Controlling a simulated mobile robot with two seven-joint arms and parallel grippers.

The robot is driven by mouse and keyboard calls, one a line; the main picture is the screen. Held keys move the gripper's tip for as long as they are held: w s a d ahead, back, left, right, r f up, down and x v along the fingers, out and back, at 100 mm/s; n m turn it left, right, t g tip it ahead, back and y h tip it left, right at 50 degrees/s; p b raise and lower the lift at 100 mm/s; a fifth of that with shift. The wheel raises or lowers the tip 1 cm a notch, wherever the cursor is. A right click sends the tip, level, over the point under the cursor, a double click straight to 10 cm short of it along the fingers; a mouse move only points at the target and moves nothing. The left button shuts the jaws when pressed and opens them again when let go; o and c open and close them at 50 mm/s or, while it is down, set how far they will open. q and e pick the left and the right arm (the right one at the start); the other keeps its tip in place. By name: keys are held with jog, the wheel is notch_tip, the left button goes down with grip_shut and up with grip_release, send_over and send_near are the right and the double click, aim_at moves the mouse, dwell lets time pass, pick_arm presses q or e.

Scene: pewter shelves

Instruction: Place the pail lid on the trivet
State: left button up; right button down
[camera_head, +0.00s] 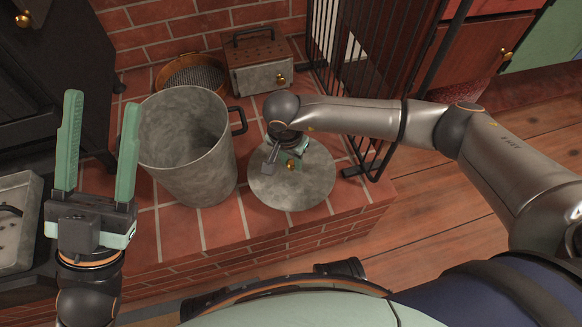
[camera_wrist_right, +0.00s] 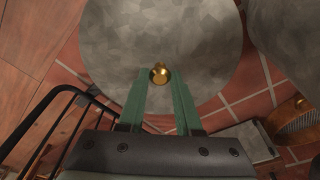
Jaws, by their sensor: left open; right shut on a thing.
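The pail lid (camera_head: 300,193) is a round mottled grey disc with a brass knob. My right gripper (camera_head: 291,163) is above it, shut on the knob. In the right wrist view the lid (camera_wrist_right: 160,35) fills the upper middle, with the brass knob (camera_wrist_right: 160,74) between the green fingers. I cannot tell whether the lid touches the brick hearth or hangs just over it. I cannot make out a trivet; anything under the lid is hidden. My left gripper (camera_head: 101,150) is open and empty, left of the grey pail (camera_head: 205,165).
The pail stands open on the brick hearth (camera_head: 222,232), left of the lid. Behind it are a round brown mesh-like piece (camera_head: 192,72) and a metal box (camera_head: 262,78). A black barred guard (camera_head: 365,70) stands at the right. A grey tray (camera_head: 18,235) is at far left.

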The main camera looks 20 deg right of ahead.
aim_at(291, 165)
jog(key=shift+f+b, duration=0.3)
jog(key=shift+f, duration=1.15)
jog(key=shift+f, duration=0.1)
jog(key=c, duration=0.6)
grip_release()
